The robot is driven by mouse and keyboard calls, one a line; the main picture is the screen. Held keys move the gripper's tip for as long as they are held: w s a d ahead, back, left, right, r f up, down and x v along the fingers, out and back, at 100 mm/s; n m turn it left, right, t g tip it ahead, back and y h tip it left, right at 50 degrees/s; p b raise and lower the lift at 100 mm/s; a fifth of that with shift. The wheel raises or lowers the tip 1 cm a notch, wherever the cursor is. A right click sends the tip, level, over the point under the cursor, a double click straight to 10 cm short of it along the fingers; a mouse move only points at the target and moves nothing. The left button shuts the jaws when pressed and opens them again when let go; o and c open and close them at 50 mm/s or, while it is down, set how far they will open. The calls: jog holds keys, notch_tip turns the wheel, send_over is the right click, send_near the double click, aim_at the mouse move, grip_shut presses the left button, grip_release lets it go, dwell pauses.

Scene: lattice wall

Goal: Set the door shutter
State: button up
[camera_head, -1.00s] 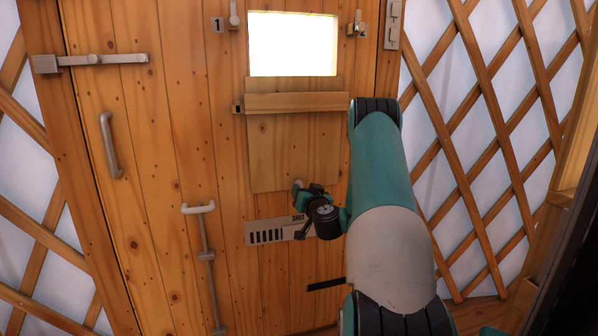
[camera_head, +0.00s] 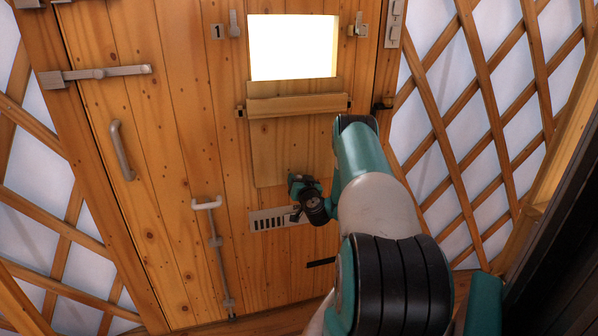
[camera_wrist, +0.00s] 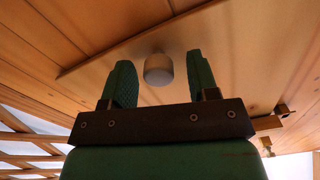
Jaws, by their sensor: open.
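The shutter (camera_head: 268,150) is a plain wooden panel hanging below the bright window opening (camera_head: 292,47) in the plank door. The opening is uncovered. A horizontal wooden bar (camera_head: 298,104) crosses the panel's upper part. In the wrist view, a pale round knob (camera_wrist: 158,69) stands on the wood between my two green fingers. My gripper (camera_wrist: 160,80) is open, with a gap on both sides of the knob. In the head view, my gripper (camera_head: 297,184) is at the panel's lower end and hides the knob.
A slotted metal vent plate (camera_head: 272,220) is just below the shutter. The door also has a bolt (camera_head: 100,74), a handle (camera_head: 122,150) and a long vertical rod (camera_head: 216,255). Small latches (camera_head: 235,24) flank the window. Lattice wall (camera_head: 450,110) rises on the right.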

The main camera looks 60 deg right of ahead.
aim_at(297, 122)
jog(key=shift+w+d, duration=0.35)
jog(key=shift+c, duration=0.4)
grip_shut()
notch_tip(297, 122, up, 20)
jog(key=p, duration=0.9)
jog(key=shift+f, duration=0.25)
jog(key=shift+o, duration=0.4)
grip_release()
jog(key=shift+f, duration=0.1)
